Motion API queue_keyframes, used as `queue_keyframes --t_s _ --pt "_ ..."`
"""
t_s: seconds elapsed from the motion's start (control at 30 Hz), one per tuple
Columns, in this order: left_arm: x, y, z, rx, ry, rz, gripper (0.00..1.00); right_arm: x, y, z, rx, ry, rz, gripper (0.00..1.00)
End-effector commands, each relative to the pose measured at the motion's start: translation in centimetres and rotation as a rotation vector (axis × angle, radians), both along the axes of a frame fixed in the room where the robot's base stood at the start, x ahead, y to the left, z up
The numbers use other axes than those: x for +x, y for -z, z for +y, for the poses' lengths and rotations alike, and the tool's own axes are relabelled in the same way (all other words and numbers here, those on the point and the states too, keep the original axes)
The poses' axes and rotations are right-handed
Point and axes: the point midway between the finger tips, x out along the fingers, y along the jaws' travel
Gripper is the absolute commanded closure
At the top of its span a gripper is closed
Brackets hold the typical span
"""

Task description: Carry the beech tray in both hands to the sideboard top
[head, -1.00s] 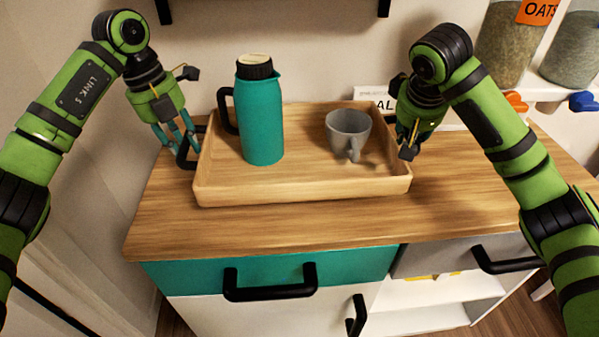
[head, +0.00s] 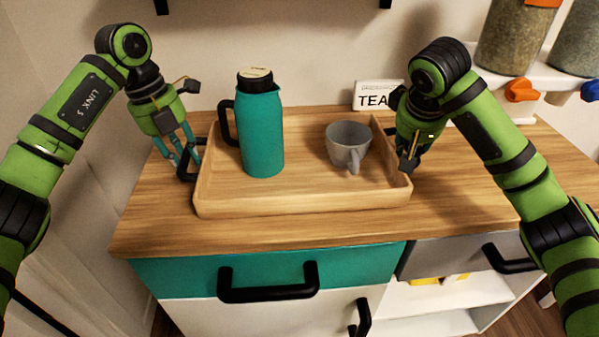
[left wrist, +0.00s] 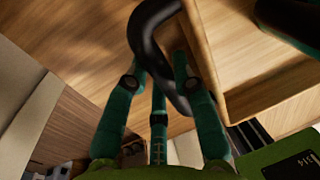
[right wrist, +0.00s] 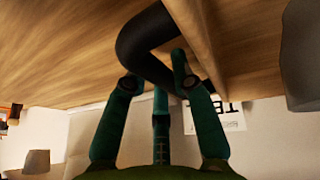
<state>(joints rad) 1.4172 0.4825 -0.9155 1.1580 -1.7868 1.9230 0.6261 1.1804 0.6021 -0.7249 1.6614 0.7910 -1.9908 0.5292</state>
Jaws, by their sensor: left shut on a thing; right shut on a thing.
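The beech tray (head: 300,203) is level over the wooden sideboard top (head: 470,205); I cannot tell whether its underside touches the wood. A teal jug with a black lid (head: 262,130) stands upright in its left half, and a grey cup (head: 346,145) stands upright at its right. My left gripper (head: 184,158) is shut on the tray's black left handle, which shows in the left wrist view (left wrist: 150,45). My right gripper (head: 410,158) is shut on the right handle, seen in the right wrist view (right wrist: 145,45) and mostly hidden in the head view.
A "TEA" card (head: 375,94) stands behind the tray at the right. A white shelf with glass jars (head: 515,38) and coloured knobs (head: 522,91) is at the right. Bare wood lies right of the tray. A teal drawer (head: 200,275) with a black handle is below.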

Motion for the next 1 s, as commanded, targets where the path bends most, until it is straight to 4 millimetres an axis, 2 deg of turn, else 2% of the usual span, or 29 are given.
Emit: queue_keyframes --t_s 0.03,0.07,0.4,0.57,0.77,1.0 --pt "0.0 0.0 0.1 0.001 -0.002 -0.002 0.62 0.0 0.1 -0.1 -0.001 0.000 0.001 0.62" --pt "0.0 0.0 0.1 0.001 -0.002 -0.001 0.51 0.0 0.0 -0.1 -0.001 0.000 0.001 0.51" --pt "0.0 -0.1 0.0 -0.001 0.001 -0.001 0.51 0.0 -0.1 0.1 0.001 -0.003 0.001 0.51" --pt "0.0 -0.8 0.0 -0.001 0.001 -0.001 0.51 0.0 -0.8 0.2 0.002 -0.004 0.000 0.51" --pt "0.0 -3.2 -0.1 -0.002 0.001 -0.001 0.51 0.0 -3.2 0.1 0.001 -0.003 0.000 0.51" --pt "0.0 -7.2 0.0 -0.001 0.001 -0.001 0.51 0.0 -7.2 0.0 0.001 -0.001 0.000 0.51"
